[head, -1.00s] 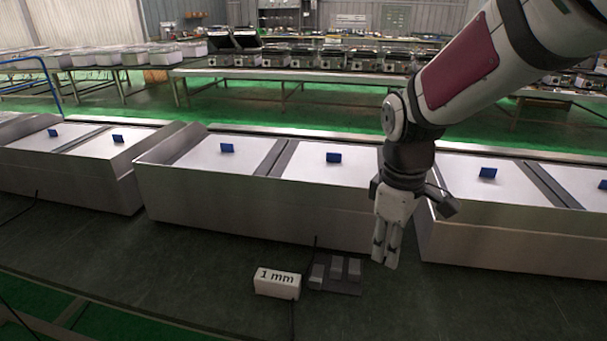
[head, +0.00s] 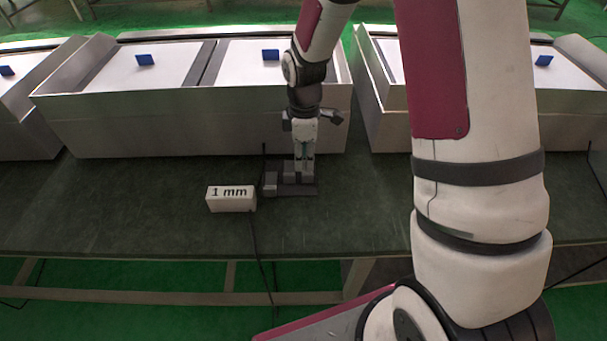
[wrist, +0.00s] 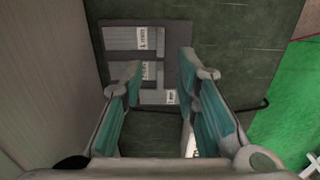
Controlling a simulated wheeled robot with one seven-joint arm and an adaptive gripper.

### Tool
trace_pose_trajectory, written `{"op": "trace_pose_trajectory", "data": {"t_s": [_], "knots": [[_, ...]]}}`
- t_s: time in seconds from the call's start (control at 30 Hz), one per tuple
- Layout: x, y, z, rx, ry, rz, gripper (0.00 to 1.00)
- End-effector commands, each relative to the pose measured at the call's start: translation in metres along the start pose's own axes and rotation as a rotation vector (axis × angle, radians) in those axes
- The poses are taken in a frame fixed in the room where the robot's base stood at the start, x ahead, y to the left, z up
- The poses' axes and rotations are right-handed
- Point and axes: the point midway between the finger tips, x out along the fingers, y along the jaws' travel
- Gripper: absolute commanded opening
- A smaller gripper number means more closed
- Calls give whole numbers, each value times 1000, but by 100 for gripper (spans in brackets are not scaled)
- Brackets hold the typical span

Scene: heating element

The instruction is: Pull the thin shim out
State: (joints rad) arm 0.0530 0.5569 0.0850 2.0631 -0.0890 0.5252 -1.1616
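A dark flat holder (head: 305,190) lies on the table and bears 3 grey blocks with small white labels. The left block (head: 270,181) and the middle block (head: 289,179) show in the head view; my gripper partly covers the right one. The wrist view shows the holder (wrist: 120,23) and labelled pieces, one at the top (wrist: 122,39). I cannot read the labels or tell which piece is the thin shim. My gripper (head: 304,172) points down over the holder's right part. In the wrist view my gripper (wrist: 160,68) has its teal-padded fingers apart, with nothing visibly clamped between them.
A white block marked "1 mm" (head: 231,204) stands left of the holder. A steel-sided unit (head: 180,133) with blue tabs stands close behind, another (head: 388,125) to its right. A thin dark cable (head: 262,255) runs over the table's front edge. The table (head: 110,205) is clear at left.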

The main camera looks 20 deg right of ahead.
Motion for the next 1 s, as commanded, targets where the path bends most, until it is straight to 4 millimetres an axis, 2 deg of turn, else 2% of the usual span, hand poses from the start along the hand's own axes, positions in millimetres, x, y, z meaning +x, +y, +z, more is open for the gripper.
{"op": "trace_pose_trajectory", "data": {"t_s": [0.03, 0.2, 0.4, 0.8, 0.83, 0.93, 1.0], "knots": [[13, -1, 0, 0, -2, -5, 28], [43, 0, 0, 1, -1, -3, 28], [66, 0, 0, 1, -1, -1, 28], [72, 0, 0, 1, 0, 1, 28], [72, 0, 0, 1, 0, 0, 26], [72, 0, 0, 1, 0, 1, 3], [72, 0, 0, 1, 0, 0, 0]]}}
